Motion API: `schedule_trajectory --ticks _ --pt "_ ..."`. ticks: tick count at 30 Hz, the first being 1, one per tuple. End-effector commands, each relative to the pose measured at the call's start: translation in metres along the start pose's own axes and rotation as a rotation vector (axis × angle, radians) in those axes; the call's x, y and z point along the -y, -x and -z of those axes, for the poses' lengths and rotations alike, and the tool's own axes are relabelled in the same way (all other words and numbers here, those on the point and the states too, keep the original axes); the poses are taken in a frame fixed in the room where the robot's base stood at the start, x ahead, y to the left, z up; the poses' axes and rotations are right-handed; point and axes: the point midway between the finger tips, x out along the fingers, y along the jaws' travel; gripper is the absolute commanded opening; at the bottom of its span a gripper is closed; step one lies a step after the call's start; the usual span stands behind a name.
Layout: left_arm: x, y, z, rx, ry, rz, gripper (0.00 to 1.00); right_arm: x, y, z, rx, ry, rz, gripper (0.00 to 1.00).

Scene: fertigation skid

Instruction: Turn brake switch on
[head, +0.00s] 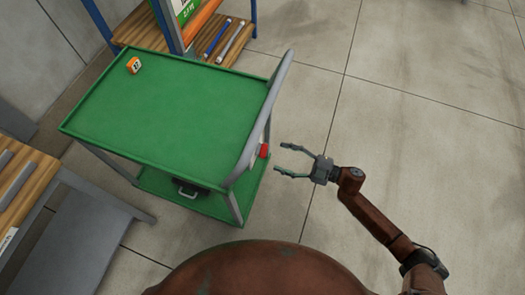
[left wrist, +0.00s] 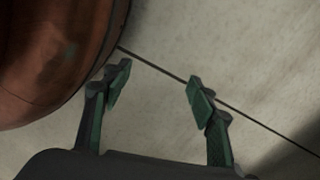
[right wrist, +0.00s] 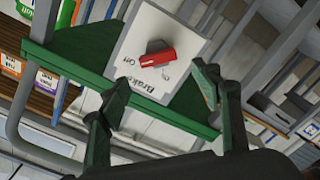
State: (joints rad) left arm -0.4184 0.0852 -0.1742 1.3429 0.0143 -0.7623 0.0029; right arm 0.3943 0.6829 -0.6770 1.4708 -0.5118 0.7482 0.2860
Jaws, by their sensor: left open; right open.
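The red brake switch (head: 264,150) sits on the right end of the green cart (head: 170,110), below the grey push handle (head: 272,92). In the right wrist view, the red switch (right wrist: 150,62) is on a white plate (right wrist: 150,24) with "Brake" lettering and a small label beside the knob. My left gripper (left wrist: 158,78) is open and empty above the floor, outside the head view.
A wooden-topped bench (head: 30,180) is at the left, and a wooden shelf (head: 140,27) stands behind the cart. The floor to the right is clear.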

Motion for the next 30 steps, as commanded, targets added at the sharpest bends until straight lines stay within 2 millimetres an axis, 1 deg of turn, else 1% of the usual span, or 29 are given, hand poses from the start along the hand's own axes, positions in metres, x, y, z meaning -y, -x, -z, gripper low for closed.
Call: schedule_trajectory --ticks 1,6,12,16,23,30 --pt "0.0 0.002 0.004 -0.003 0.002 0.0 0.53 0.001 -0.009 0.0 -0.004 -0.001 -0.001 0.59" --pt "0.001 0.012 0.014 -0.003 0.007 0.0 0.53 0.001 -0.036 -0.001 -0.001 0.0 -0.003 0.59" --pt "0.001 0.022 0.022 -0.002 0.012 -0.001 0.53 0.0 -0.058 -0.002 0.002 -0.002 -0.003 0.59" --pt "0.001 0.025 0.024 -0.002 0.013 -0.002 0.53 0.0 -0.062 -0.001 0.002 -0.001 -0.003 0.59" --pt "0.001 0.025 0.024 -0.002 0.013 -0.002 0.53 -0.001 -0.063 -0.001 0.003 -0.001 -0.003 0.59" --pt "0.001 0.025 0.024 -0.001 0.013 -0.002 0.53 -0.001 -0.062 -0.001 0.003 -0.001 -0.003 0.42"
